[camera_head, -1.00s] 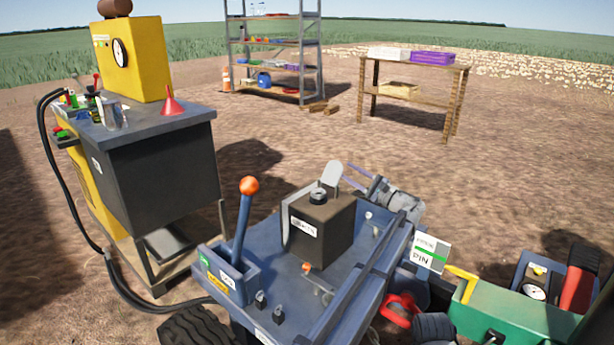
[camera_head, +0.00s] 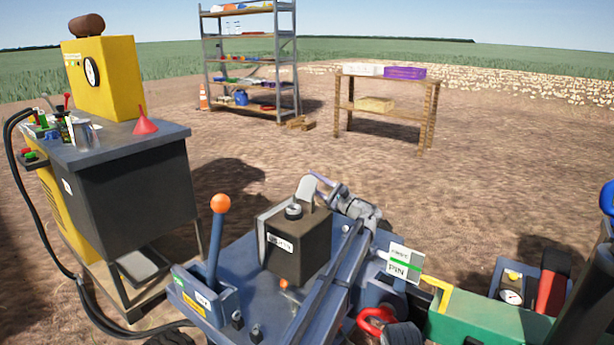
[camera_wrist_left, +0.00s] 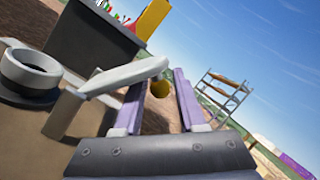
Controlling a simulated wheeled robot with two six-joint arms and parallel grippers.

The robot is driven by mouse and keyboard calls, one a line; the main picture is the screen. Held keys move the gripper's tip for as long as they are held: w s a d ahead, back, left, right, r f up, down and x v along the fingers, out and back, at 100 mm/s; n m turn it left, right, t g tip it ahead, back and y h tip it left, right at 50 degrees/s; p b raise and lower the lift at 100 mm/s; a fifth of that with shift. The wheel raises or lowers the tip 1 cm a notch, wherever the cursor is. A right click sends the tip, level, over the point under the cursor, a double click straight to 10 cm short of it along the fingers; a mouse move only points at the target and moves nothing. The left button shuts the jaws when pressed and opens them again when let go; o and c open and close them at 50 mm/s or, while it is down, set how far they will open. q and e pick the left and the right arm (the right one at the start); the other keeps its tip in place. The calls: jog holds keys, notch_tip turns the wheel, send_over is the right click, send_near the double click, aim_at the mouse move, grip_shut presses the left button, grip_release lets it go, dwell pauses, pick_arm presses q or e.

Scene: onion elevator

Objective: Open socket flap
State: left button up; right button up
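The dark brown socket box (camera_head: 300,250) stands on the blue machine deck with a white label on its front. On its top is a round socket (camera_head: 293,211), and a pale grey flap (camera_head: 307,193) stands raised beside it. In the left wrist view the socket ring (camera_wrist_left: 30,75) is at the left edge and the flap (camera_wrist_left: 125,76) reaches across to the left finger. My left gripper (camera_head: 319,180) is just behind and right of the flap. My right gripper is not seen.
An orange-knobbed lever (camera_head: 220,204) rises left of the box. A dark workbench (camera_head: 140,180) with a yellow unit stands further left. A green machine (camera_head: 470,322) with a PIN sign (camera_head: 402,263) is at right. Shelves (camera_head: 250,60) and a wooden table (camera_head: 385,112) stand behind on open ground.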

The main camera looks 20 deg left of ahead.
pick_arm(q)
jog(key=shift+x, duration=1.2)
grip_shut()
jog(key=shift+s, duration=0.1)
dwell(0.4)
